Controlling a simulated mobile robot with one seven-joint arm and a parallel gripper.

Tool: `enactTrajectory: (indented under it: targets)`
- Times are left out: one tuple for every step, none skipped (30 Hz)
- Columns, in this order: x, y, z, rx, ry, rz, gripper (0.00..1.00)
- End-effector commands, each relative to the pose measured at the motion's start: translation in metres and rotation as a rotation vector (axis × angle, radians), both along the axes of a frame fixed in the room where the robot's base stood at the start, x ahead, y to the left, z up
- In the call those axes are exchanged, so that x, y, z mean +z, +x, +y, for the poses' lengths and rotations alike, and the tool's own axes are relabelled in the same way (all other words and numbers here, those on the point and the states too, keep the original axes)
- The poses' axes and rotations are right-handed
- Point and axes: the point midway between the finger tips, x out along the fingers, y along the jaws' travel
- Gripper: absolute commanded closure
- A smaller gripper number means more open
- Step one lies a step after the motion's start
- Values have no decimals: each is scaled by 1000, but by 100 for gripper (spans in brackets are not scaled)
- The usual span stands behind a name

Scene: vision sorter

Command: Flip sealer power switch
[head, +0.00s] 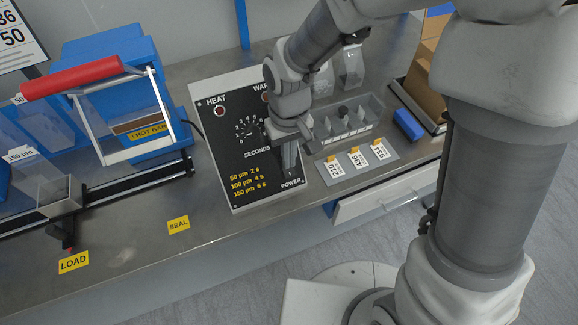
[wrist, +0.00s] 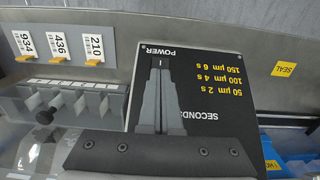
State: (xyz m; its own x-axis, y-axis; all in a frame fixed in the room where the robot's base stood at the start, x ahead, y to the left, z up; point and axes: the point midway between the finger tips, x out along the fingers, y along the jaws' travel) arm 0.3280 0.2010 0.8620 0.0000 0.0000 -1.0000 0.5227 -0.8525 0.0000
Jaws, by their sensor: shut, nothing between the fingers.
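The sealer's black control panel (head: 222,150) lies on the bench with a white frame, HEAT and WARN-side lamps, a SECONDS dial (head: 250,130) and yellow timing text. Its POWER label (head: 291,184) is at the near right corner; in the wrist view the label (wrist: 161,50) is upside down near the panel's edge. My gripper (head: 290,172) points down at this corner, fingers together and empty. In the wrist view my gripper's fingertips (wrist: 160,66) end just beside the label. The power switch is mostly hidden by the fingers; its position and any contact cannot be told.
The blue sealer with a red handle (head: 72,77) stands at left. A clear divided tray (head: 365,125) and a plate of numbered tags (head: 335,172) lie right of the panel. A blue block (head: 408,124) lies further right. Bench is clear near the SEAL label (head: 178,225).

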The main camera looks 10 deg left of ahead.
Motion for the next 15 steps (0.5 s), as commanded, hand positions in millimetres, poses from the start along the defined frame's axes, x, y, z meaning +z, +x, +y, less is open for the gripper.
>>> enactTrajectory:
  targets:
    - [-2, 0, 0, 0, 0, 0, 100]
    - [-2, 0, 0, 0, 0, 0, 100]
    - [-3, 0, 0, 0, 0, 0, 100]
    - [-3, 0, 0, 0, 0, 0, 100]
    - [-4, 0, 0, 0, 0, 0, 100]
    - [-4, 0, 0, 0, 0, 0, 100]
    - [-5, 0, 0, 0, 0, 0, 100]
    - [-5, 0, 0, 0, 0, 0, 100]
    - [-6, 0, 0, 0, 0, 0, 100]
    - [-6, 0, 0, 0, 0, 0, 100]
    - [-7, 0, 0, 0, 0, 0, 100]
    - [-7, 0, 0, 0, 0, 0, 100]
    - [-8, 0, 0, 0, 0, 0, 100]
    - [-8, 0, 0, 0, 0, 0, 100]
    - [-9, 0, 0, 0, 0, 0, 100]
